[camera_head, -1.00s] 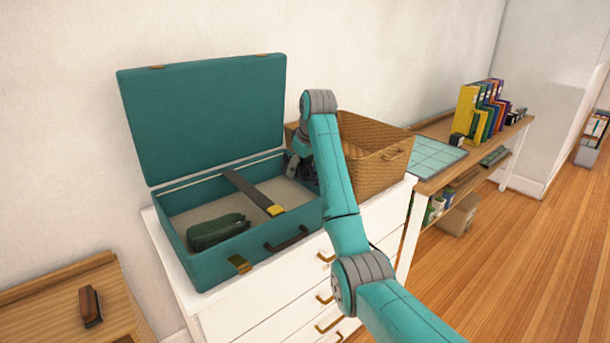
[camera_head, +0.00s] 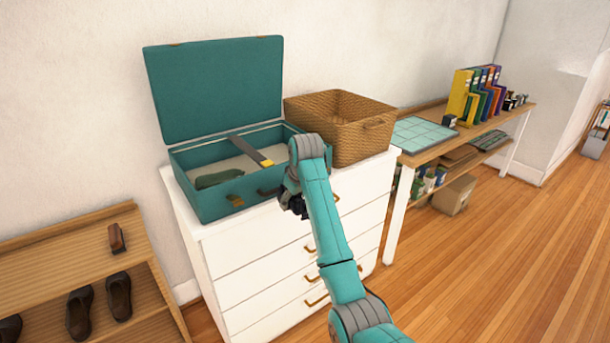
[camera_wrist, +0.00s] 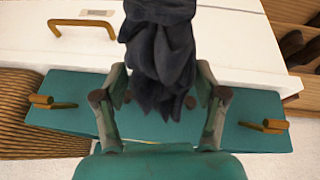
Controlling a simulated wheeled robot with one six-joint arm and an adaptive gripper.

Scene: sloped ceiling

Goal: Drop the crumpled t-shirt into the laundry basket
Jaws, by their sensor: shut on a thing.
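A dark, crumpled t-shirt (camera_wrist: 160,60) hangs between the fingers of my gripper (camera_wrist: 162,105) in the wrist view. My gripper is shut on it. In the head view my gripper (camera_head: 295,206) is in front of the white dresser, below the level of its top, and the dark cloth there is mostly hidden by my arm. The woven laundry basket (camera_head: 372,137) stands on the dresser's right part, behind and to the right of my gripper. Its wall also shows at the left of the wrist view (camera_wrist: 35,110). The basket's floor is hidden.
An open teal suitcase (camera_head: 215,95) with a green pouch (camera_head: 215,178) and a dark strap stands on the white dresser (camera_head: 245,262), left of the basket. A shoe rack (camera_head: 75,250) is at the left. A wooden desk (camera_head: 520,116) is at the right.

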